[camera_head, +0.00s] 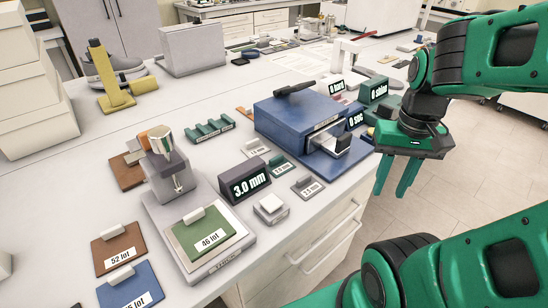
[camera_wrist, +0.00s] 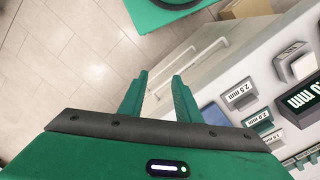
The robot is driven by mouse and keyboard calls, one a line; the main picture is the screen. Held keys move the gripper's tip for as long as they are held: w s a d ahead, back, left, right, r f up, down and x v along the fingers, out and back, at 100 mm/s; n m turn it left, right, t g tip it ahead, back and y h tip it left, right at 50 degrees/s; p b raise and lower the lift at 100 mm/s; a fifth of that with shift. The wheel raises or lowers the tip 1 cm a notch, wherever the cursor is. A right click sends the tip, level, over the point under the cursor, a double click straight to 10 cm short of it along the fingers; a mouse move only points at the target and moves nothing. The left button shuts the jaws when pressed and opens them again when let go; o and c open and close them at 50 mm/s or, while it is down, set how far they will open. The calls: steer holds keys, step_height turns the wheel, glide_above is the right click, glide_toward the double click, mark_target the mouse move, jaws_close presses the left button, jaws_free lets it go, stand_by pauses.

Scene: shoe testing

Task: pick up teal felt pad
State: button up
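A small teal pad (camera_head: 282,172) with a raised grip and a white label lies on the white bench, between two grey pads of similar shape. It also shows in the wrist view (camera_wrist: 261,125). A larger green pad labelled 46 lot (camera_head: 203,238) lies on the scale's plate and looks less teal. My gripper (camera_head: 394,190) is open and empty, fingers pointing down, off the bench's right edge above the floor. In the wrist view my gripper (camera_wrist: 160,80) has its two fingers apart with nothing between them, and the pads are to its right.
A grey pad (camera_head: 309,190) labelled 2.5 mm and a 3.0 mm display (camera_head: 246,181) flank the teal pad closely. A blue machine (camera_head: 290,110) stands behind. A white block (camera_head: 271,209) is in front. Brown (camera_head: 121,249) and blue (camera_head: 132,289) lot pads lie at the left front.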

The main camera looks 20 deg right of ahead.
steer(key=shift+w+a, duration=0.1)
step_height(320, 180, up, 7)
steer(key=n, duration=2.8)
glide_above(275, 158)
steer(key=f, duration=0.4)
steer(key=shift+w+a, duration=0.2)
steer(key=shift+w, duration=0.2)
steer(key=shift+s+d+f, duration=0.1)
steer(key=shift+s+f, duration=0.1)
steer(key=shift+f, duration=1.35)
steer(key=shift+s+d+f, duration=0.1)
steer(key=shift+s+f, duration=0.05)
steer(key=shift+f, duration=1.35)
jaws_close()
